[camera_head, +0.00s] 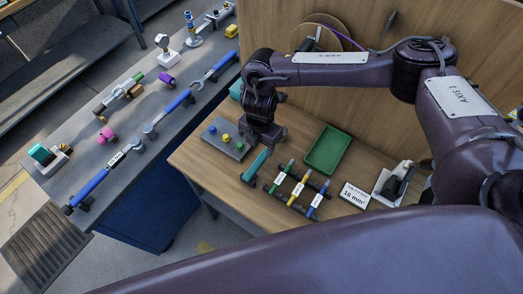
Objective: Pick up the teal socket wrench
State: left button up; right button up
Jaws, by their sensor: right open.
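A teal bar-shaped tool (255,166), which looks like the teal socket wrench, lies on the wooden table in the head view, left of a rack of labelled tools. My right gripper (261,146) hangs down from the arm just above and behind it, and is open and empty. The gripper's fingers come close to the far end of the tool; I cannot tell whether they touch it. My left gripper is not in view.
Beside it are a rack with green, yellow and blue-handled tools (300,187), a grey plate with coloured knobs (218,141), a green tray (326,151), a "16 mm" sign (354,196) and a black-and-white device (391,184).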

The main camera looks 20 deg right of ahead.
aim_at(262, 157)
jog(key=f+p, duration=0.1)
jog(key=s+f+p, duration=0.1)
jog(key=f, duration=0.1)
jog(key=shift+d, duration=0.15)
jog(key=f, duration=0.2)
jog(key=shift+w+f, duration=0.3)
jog(key=shift+w, duration=0.05)
jog(key=shift+s, duration=0.1)
jog(key=c, duration=0.7)
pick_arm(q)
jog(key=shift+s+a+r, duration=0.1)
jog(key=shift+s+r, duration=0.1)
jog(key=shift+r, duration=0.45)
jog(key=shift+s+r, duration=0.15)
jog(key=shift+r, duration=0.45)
pick_arm(e)
jog(key=shift+r, duration=0.1)
grip_shut()
